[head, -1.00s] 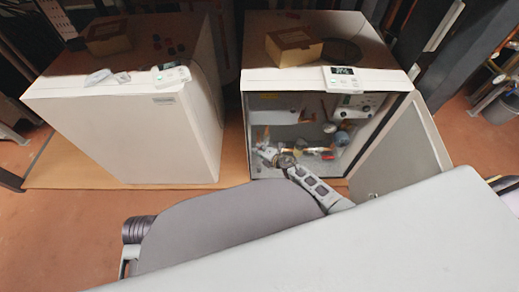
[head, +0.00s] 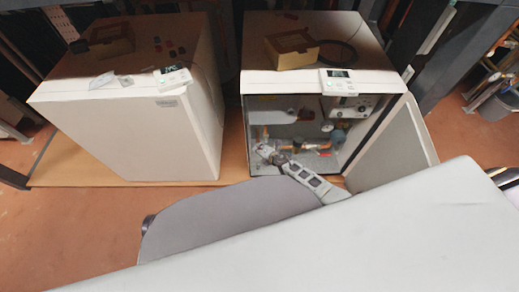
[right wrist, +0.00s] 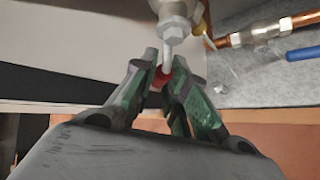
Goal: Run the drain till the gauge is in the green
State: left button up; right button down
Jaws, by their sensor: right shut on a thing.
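The right heat pump (head: 262,85) stands with its front open, and pipes and fittings show inside. My right gripper (head: 265,152) reaches into the lower left of the cabinet. In the right wrist view its fingers (right wrist: 164,76) are shut on a small red handle (right wrist: 162,80) just below a metal valve fitting (right wrist: 174,28). The fingers hide much of the handle. A small round gauge (head: 327,126) shows inside at the right; its reading is too small to tell. My left gripper is not in view.
The open door (head: 395,150) stands to the right of the cabinet. A closed heat pump (head: 150,135) stands to the left. A cardboard box (head: 291,50) and a control panel with a display (head: 340,82) are on top. A blue-handled tool (right wrist: 303,53) lies inside.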

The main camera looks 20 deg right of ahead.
jog(key=shift+d+f, duration=0.1)
jog(key=c, duration=1.4)
grip_release()
jog(key=shift+c, duration=0.2)
jog(key=shift+w+r, duration=0.1)
jog(key=shift+r, duration=0.35)
jog(key=shift+r, duration=0.35)
jog(key=shift+s+d, duration=0.1)
jog(key=shift+s, duration=0.15)
jog(key=f+v, duration=0.1)
jog(key=v, duration=1)
jog(key=shift+s, duration=0.3)
